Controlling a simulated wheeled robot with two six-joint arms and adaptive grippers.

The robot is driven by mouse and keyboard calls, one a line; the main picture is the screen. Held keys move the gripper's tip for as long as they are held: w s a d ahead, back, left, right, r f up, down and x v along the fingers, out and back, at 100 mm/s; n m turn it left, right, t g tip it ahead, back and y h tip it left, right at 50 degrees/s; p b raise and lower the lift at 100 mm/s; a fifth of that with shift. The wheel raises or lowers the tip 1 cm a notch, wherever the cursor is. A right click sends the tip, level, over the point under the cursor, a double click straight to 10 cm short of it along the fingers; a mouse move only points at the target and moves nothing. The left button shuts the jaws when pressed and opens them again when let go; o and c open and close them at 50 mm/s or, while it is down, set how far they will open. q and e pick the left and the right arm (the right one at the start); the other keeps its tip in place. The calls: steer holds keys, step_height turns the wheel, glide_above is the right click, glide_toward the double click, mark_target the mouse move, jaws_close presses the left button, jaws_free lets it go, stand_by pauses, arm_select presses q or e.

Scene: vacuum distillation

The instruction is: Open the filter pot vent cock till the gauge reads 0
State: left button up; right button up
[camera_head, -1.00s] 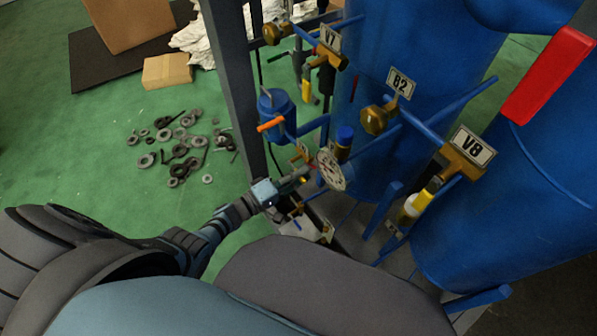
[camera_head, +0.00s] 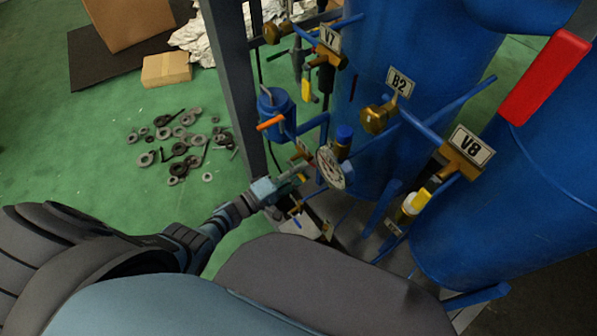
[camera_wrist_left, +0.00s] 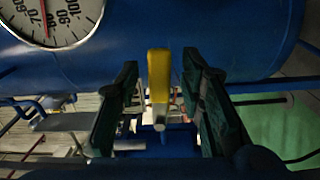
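My left gripper (camera_head: 298,174) reaches in from the left, close beside the round white gauge (camera_head: 330,168) on the blue equipment. In the left wrist view, a yellow lever handle (camera_wrist_left: 159,76) stands upright between the two dark fingers of the left gripper (camera_wrist_left: 160,105). The fingers are apart, with a visible gap on each side of the handle. The gauge face (camera_wrist_left: 48,18) is partly in the wrist view at the top left; its red needle points near 70 to 80. The cock's body is mostly hidden in the head view. My right gripper is not seen.
A small blue pot (camera_head: 278,112) with an orange handle (camera_head: 270,123) stands just above the gripper. Valves labelled V7 (camera_head: 330,40), B2 (camera_head: 399,82) and V8 (camera_head: 472,147) sit right. A grey frame post (camera_head: 232,80) stands behind. Loose metal parts lie on the green floor.

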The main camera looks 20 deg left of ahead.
arm_select(q)
steer(key=v, duration=1.2)
